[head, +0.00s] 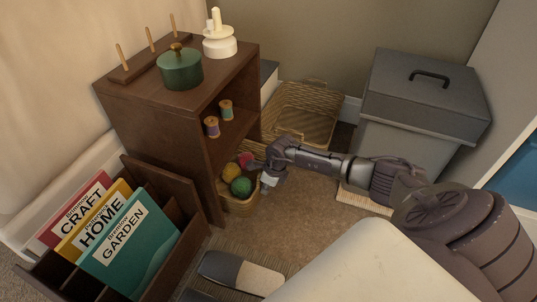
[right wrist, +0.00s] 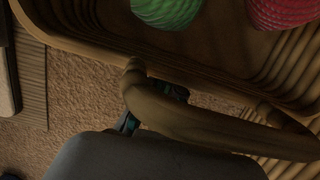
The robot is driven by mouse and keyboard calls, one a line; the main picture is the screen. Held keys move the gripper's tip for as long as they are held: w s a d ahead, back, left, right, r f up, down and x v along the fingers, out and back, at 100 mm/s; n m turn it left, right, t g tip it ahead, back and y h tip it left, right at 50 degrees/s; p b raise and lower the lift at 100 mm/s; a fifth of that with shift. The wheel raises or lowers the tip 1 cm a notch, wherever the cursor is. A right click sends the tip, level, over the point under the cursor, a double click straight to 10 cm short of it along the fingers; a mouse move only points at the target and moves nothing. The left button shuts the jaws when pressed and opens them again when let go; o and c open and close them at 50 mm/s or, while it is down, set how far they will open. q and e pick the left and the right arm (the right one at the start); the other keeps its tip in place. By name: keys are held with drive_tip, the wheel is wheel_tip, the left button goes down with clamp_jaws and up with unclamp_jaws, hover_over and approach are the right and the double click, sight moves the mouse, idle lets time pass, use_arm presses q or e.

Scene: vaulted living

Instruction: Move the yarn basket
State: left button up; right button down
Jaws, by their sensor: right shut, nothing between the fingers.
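The yarn basket (head: 236,205) is a small woven basket at the open lower front of the dark wooden shelf unit. It holds a yellow ball (head: 231,171), a green ball (head: 241,187) and a magenta ball (head: 247,159) of yarn. My right gripper (head: 267,182) is at the basket's right side, shut with nothing in its fingers. In the right wrist view, the basket's rim (right wrist: 85,45) and looped handle (right wrist: 215,128) are close; the handle crosses in front of the fingers and partly hides them. Whether they touch it I cannot tell. My left gripper is not in view.
The shelf unit (head: 150,105) carries a green pot (head: 181,70), with thread spools (head: 226,109) on its middle shelf. A larger empty wicker basket (head: 305,115) and a grey lidded bin (head: 420,100) stand behind. A magazine rack (head: 185,195) is at left. Carpet (head: 300,210) lies in front.

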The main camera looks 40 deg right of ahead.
sight(249, 182)
drive_tip(key=w+a, duration=0.1)
drive_tip(key=w+a+b, duration=0.1)
drive_tip(key=w, duration=0.1)
drive_tip(key=w+a+b, duration=0.1)
drive_tip(key=shift+w+f, duration=0.1)
drive_tip(key=shift+w, duration=0.2)
drive_tip(key=shift+w+a, duration=0.2)
drive_tip(key=shift+w, duration=0.15)
drive_tip(key=shift+s+d, duration=0.1)
